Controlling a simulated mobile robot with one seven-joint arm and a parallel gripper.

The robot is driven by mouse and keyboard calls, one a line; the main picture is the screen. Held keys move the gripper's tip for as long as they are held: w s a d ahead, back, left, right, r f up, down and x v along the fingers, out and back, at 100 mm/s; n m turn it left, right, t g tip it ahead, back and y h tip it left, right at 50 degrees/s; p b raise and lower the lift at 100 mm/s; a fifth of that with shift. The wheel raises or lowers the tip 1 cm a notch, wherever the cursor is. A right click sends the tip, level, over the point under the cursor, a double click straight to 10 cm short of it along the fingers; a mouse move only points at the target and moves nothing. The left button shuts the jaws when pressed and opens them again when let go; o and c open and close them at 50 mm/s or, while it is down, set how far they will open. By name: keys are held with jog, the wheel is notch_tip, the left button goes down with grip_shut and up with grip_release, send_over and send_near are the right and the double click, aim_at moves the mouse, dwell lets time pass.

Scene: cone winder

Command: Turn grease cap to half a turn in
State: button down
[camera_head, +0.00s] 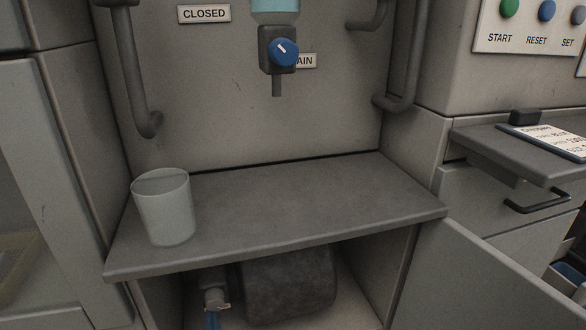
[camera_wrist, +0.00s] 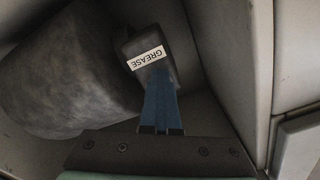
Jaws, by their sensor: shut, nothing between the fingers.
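The grease fitting (camera_wrist: 140,42) is a dark block with a white GREASE label, beside a large dark rounded body, in the wrist view. In the head view a small grey cap-like part (camera_head: 213,292) shows low inside the opening under the shelf. My gripper (camera_wrist: 160,98) has its blue fingers together, with nothing seen between them. Their tips overlap the lower part of the fitting in the wrist view; I cannot tell whether they touch it. The cap's turn angle cannot be read.
The dark rounded body (camera_head: 290,284) fills much of the opening. A grey shelf (camera_head: 320,205) lies above it, with a translucent cup (camera_head: 163,212) at its left. Cabinet walls close in on both sides. A slanted panel (camera_head: 490,285) stands right of the opening.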

jog(key=shift+a+r+p, duration=0.4)
jog(key=shift+r+p, duration=0.45)
jog(key=shift+p, duration=1.1)
jog(key=shift+a, duration=0.15)
jog(key=shift+s+a+f+p, duration=0.15)
jog(key=shift+f+p, duration=0.05)
jog(key=shift+p, duration=0.25)
jog(key=p+v, duration=0.3)
jog(key=v, duration=0.3)
jog(key=shift+f, duration=0.3)
jog(key=shift+s+a, duration=0.1)
jog(key=shift+a, duration=0.05)
